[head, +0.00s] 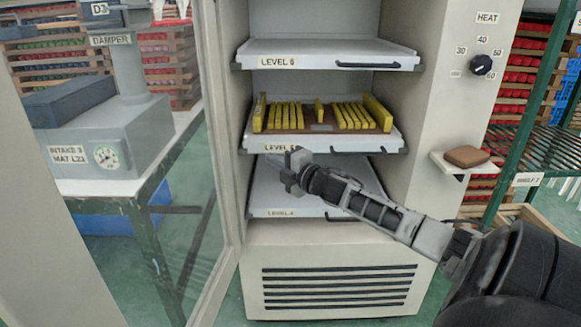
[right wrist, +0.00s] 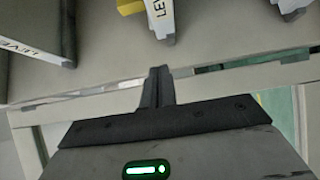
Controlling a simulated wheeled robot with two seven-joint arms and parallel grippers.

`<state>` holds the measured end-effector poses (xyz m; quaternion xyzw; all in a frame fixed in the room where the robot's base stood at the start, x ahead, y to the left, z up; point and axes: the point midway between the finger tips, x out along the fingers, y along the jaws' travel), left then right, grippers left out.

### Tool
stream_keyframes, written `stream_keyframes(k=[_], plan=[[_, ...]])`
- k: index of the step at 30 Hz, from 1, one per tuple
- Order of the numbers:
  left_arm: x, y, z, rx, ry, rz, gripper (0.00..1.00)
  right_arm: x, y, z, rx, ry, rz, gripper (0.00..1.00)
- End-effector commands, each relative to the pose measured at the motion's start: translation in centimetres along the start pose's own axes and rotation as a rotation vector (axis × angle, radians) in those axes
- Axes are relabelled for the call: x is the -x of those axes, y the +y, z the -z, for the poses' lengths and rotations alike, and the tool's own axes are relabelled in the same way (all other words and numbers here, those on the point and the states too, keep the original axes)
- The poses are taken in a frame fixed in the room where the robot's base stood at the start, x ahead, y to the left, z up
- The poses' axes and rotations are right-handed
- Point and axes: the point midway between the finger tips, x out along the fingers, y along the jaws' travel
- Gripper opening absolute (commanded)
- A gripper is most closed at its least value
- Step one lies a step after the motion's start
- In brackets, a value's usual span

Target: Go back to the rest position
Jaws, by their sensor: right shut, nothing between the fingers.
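My right arm reaches in from the lower right of the head view. Its gripper (head: 292,170) is in front of the open cabinet, just below the front edge of the LEVEL 5 shelf (head: 345,143). In the right wrist view the two fingers (right wrist: 158,88) are together with nothing between them. Shelf fronts with labels show beyond the fingertips in that view. My left gripper is in neither view.
The cabinet holds a LEVEL 6 shelf (head: 330,55), yellow bars (head: 320,112) on a brown tray on LEVEL 5, and a LEVEL 4 shelf (head: 270,200). A glass door (head: 222,120) stands open at left. A brown pad (head: 467,156) sits on a side ledge at right.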

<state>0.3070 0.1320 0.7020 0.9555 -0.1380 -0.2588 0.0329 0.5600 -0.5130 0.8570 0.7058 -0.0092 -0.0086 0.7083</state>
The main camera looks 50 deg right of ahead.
Motion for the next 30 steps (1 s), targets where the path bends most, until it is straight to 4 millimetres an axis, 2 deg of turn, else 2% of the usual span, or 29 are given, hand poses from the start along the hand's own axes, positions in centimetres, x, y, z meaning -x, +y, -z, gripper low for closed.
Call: stream_keyframes(k=[3,9,20,23,26,29,30], plan=[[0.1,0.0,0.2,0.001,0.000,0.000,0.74,1.9,-0.2,0.1,-0.001,0.001,0.005,0.00],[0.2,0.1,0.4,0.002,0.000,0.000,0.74,3.9,-0.1,0.1,-0.001,0.001,0.003,0.00],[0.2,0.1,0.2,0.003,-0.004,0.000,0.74,4.6,-0.1,0.1,0.000,0.001,0.001,0.00],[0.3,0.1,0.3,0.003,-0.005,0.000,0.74,4.8,-0.6,0.5,-0.018,0.002,0.010,0.00],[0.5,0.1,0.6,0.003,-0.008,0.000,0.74,5.5,-2.7,2.5,-0.100,0.007,0.052,0.00],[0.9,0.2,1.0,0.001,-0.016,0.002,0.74,7.5,-6.5,6.5,-0.265,0.008,0.135,0.00],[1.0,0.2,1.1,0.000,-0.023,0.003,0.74,8.6,-8.1,8.7,-0.350,0.004,0.177,0.00]])
